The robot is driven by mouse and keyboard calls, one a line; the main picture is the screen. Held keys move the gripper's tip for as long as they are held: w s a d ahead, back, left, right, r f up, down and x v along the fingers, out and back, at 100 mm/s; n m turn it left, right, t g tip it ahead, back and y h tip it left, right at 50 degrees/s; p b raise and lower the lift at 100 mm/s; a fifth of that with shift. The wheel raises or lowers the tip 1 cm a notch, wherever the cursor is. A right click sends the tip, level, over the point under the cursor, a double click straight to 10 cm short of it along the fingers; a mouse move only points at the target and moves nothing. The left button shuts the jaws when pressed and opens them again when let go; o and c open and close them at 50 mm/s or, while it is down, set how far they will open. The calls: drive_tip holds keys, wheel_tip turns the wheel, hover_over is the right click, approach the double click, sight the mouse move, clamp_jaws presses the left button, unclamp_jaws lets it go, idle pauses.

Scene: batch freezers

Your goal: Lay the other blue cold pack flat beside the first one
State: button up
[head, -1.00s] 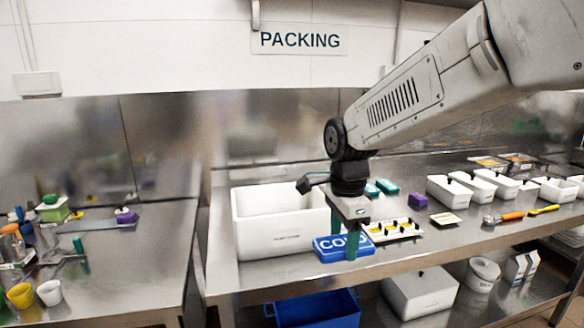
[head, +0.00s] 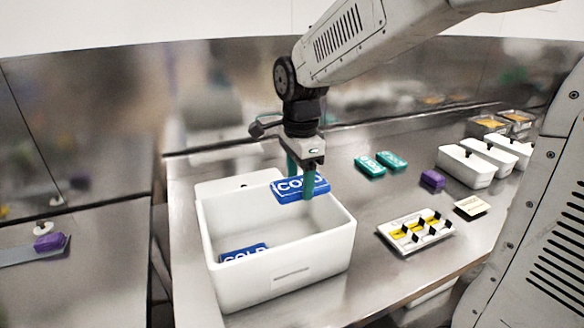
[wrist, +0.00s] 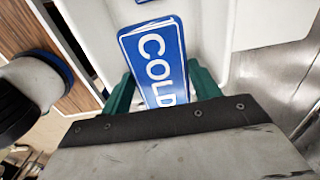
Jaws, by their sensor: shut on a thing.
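My gripper (head: 301,180) is shut on a blue cold pack (head: 290,190) marked COLD. It holds the pack above the back right part of the open white box (head: 285,279). In the wrist view the held pack (wrist: 157,62) lies between the green fingers, its label toward the camera. The first blue cold pack (head: 243,254) lies inside the box at the front left, partly hidden by the front wall. A sliver of blue at the top of the wrist view is probably that pack. The box floor to its right shows bare.
A white lid-like piece (head: 240,184) is behind the box. To the right are two teal packs (head: 370,166), a purple block (head: 432,179), a white tray with yellow and black items (head: 416,231), a small card (head: 471,207) and several white tubs (head: 465,166).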

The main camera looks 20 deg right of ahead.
drive_tip(key=shift+f, duration=8.2)
drive_tip(key=o, duration=1.5)
drive_tip(key=shift+o, duration=0.2)
drive_tip(key=shift+r, duration=8.55)
